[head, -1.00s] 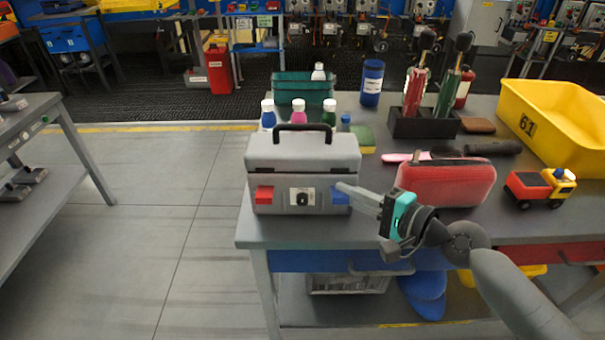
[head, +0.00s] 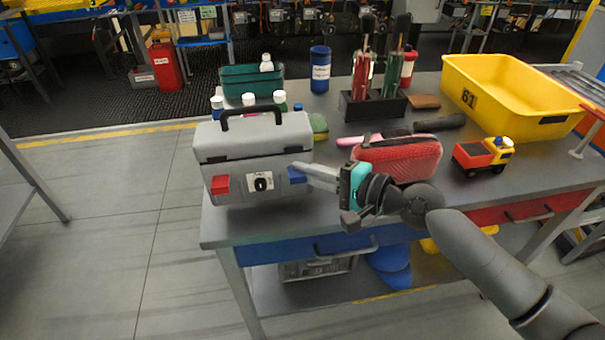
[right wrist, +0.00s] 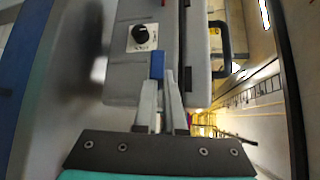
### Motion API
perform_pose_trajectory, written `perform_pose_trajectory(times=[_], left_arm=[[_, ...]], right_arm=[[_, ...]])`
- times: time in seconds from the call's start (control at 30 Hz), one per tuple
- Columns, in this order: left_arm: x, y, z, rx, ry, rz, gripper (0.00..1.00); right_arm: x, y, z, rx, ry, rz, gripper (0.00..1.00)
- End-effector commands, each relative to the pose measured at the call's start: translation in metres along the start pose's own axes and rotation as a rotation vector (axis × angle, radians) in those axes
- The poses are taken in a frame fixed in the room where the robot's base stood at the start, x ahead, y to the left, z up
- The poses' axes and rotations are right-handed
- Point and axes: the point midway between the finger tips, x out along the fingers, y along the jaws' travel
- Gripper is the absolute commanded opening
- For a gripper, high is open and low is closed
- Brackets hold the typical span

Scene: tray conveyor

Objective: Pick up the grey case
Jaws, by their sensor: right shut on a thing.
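The grey case (head: 255,145) stands upright on the near left part of the workbench, with its black handle raised and its lid down. Its front has a red latch (head: 220,184), a round black dial and a blue latch (head: 297,174). My right gripper (head: 306,170) reaches in from the right, its fingers shut on the blue latch at the case's front right. In the right wrist view the fingertips meet at the blue latch (right wrist: 157,66), beside the dial. The handle is free of the gripper. My left gripper is not in view.
A red case (head: 400,158) lies right of the grey case, close behind my right gripper. Bottles and a green bin (head: 236,82) stand behind the grey case. A toy truck (head: 482,156) and a yellow tub (head: 515,90) are further right. Open floor lies to the left.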

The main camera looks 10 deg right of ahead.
Motion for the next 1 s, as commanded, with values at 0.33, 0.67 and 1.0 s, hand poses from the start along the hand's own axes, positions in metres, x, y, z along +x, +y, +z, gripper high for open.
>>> perform_pose_trajectory(times=[0.33, 0.67, 1.0], left_arm=[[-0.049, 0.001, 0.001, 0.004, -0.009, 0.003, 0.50], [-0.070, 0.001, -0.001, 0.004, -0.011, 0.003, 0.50], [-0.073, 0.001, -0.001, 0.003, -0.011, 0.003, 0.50]], right_arm=[[-0.018, -0.098, 0.018, -0.007, -0.001, -0.018, 0.00], [-0.029, -0.157, 0.029, -0.005, -0.002, -0.015, 0.00], [-0.032, -0.171, 0.032, -0.003, -0.001, -0.014, 0.00]])
